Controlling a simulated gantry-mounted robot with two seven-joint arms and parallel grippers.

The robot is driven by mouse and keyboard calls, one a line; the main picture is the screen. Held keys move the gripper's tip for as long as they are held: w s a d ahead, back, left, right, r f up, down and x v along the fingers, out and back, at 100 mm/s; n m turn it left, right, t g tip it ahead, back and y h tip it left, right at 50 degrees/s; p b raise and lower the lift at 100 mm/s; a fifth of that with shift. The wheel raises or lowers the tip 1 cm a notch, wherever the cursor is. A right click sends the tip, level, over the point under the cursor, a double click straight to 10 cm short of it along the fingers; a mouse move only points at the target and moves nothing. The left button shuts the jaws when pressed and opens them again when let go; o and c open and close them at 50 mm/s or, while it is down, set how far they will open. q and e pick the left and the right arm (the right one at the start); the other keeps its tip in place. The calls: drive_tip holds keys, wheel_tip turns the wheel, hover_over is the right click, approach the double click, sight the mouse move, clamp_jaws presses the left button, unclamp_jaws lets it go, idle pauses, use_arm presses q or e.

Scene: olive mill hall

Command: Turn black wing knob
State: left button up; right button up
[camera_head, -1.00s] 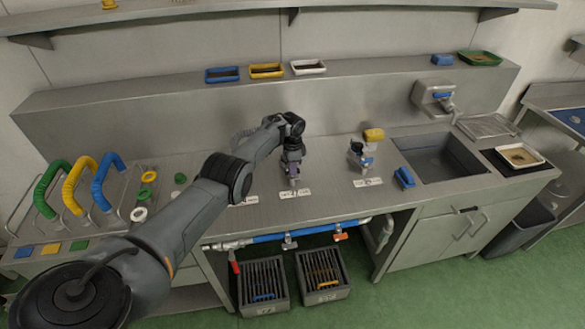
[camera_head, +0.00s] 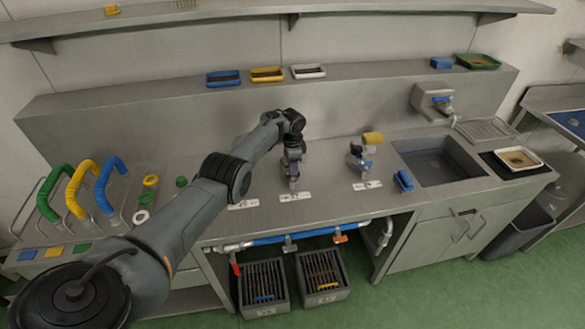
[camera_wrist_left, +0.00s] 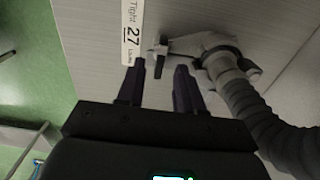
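My left gripper (camera_head: 293,184) points down at the bench behind the middle label plate, and its tips are small in the head view. A grey metal fitting (camera_wrist_left: 204,42) with dark end pieces lies just beyond the fingertips there, and I cannot tell which piece is the black wing knob. In the head view my arm and gripper hide most of this spot. My right gripper is not in view.
A second fitting (camera_head: 359,157) with a black top and blue part stands to the right on the bench. A ribbed dark hose (camera_wrist_left: 255,105) runs at right. A sink (camera_head: 440,160) lies farther right.

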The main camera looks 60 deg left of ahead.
use_arm(q)
wheel_tip(320, 180, up, 8)
drive_tip(key=p, duration=0.2)
drive_tip(key=shift+f, duration=0.2)
idle(0.3)
